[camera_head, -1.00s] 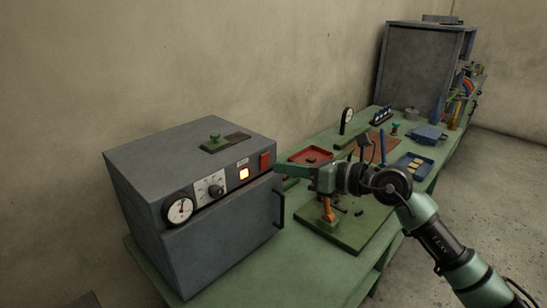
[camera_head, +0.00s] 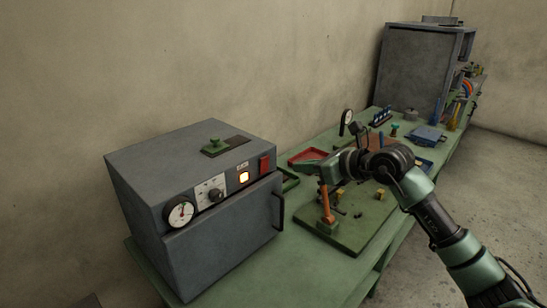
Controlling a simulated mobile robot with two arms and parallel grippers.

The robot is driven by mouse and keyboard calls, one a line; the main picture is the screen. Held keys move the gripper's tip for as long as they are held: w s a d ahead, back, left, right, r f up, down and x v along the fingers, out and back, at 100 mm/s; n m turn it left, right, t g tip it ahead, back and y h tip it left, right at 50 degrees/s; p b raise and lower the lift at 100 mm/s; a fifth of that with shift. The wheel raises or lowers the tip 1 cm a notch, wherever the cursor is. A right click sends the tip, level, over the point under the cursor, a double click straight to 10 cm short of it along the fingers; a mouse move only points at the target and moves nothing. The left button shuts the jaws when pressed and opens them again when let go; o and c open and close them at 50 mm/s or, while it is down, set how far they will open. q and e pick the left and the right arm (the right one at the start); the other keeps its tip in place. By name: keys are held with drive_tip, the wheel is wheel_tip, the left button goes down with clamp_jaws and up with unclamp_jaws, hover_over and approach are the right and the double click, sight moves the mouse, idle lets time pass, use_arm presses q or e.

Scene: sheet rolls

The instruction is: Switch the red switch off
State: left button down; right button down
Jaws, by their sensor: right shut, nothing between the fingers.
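The red switch (camera_head: 264,164) is at the right end of the control strip on the front of the grey oven-like box (camera_head: 222,243). A small lamp (camera_head: 244,177) left of the switch glows yellow-orange. My right gripper (camera_head: 303,167) is shut and empty, pointing left towards the switch. It is to the right of the box, apart from the switch. My left gripper is not in view.
The box stands on a green bench (camera_head: 266,268) and has a handle (camera_head: 279,208) on its front. A dial gauge (camera_head: 180,214) and a knob (camera_head: 215,195) share its strip. A green board with an orange-handled clamp (camera_head: 326,206) lies below my right arm.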

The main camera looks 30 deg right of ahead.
drive_tip(key=p, duration=0.3)
approach(265, 158)
wheel_tip(265, 158, down, 4)
drive_tip(key=w, duration=0.2)
drive_tip(key=w+a+p, duration=0.1)
drive_tip(key=w, duration=0.1)
drive_tip(key=shift+w+a+r, duration=0.2)
drive_tip(key=shift+w+r, duration=0.05)
drive_tip(key=shift+w+a+f+p, duration=0.1)
drive_tip(key=shift+w+a+p, duration=0.15)
drive_tip(key=shift+w, duration=0.3)
drive_tip(key=shift+w, duration=0.1)
drive_tip(key=shift+w+b, duration=0.3)
drive_tip(key=shift+b, duration=0.05)
drive_tip(key=shift+a, duration=0.1)
drive_tip(key=shift+r, duration=0.25)
